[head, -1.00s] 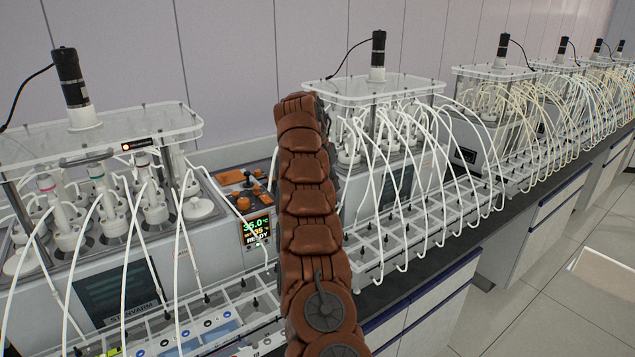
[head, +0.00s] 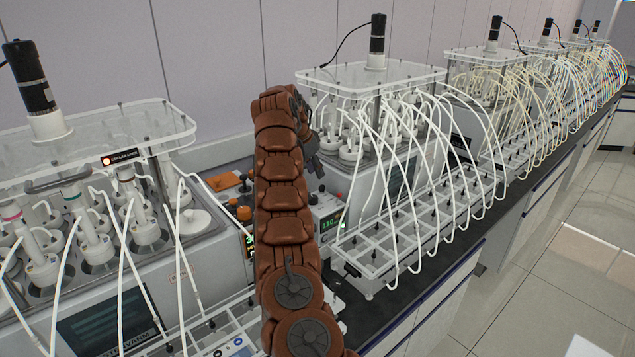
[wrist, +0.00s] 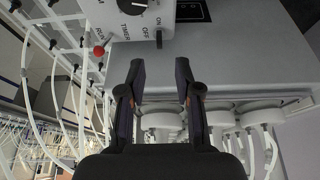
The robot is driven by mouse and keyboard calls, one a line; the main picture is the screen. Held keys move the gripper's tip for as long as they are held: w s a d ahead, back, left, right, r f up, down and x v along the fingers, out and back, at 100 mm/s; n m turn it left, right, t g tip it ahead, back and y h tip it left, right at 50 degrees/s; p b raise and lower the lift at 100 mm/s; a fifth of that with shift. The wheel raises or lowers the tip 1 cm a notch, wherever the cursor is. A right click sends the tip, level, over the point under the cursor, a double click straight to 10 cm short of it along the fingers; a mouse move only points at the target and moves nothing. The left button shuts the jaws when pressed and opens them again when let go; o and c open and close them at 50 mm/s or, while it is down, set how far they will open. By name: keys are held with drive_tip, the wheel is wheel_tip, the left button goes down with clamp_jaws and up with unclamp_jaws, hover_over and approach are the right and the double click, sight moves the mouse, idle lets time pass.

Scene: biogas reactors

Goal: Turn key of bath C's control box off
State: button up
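A grey control box (head: 328,212) with a small green display stands between two baths, just right of my arm in the head view. In the wrist view a box face (wrist: 150,14) with a dial and the printed words ON, OFF and TIMER shows upside down at the top. A small dark upright part (wrist: 159,39) sticks out at its edge; I cannot tell whether it is the key. My gripper (wrist: 160,70) is open and empty, with its fingers apart below that box. In the head view my gripper (head: 308,148) is partly hidden by my arm. No letter C is readable.
The left bath (head: 110,300) and the middle bath (head: 400,180) have clear lids and many white tubes. A tube rack (head: 375,262) stands along the bench front. A red ball (wrist: 98,50) and tubes lie left in the wrist view.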

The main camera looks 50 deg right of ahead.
sight(321, 186)
drive_tip(key=shift+p+x, duration=0.7)
drive_tip(key=shift+x, duration=2.55)
drive_tip(key=shift+s, duration=0.1)
clamp_jaws()
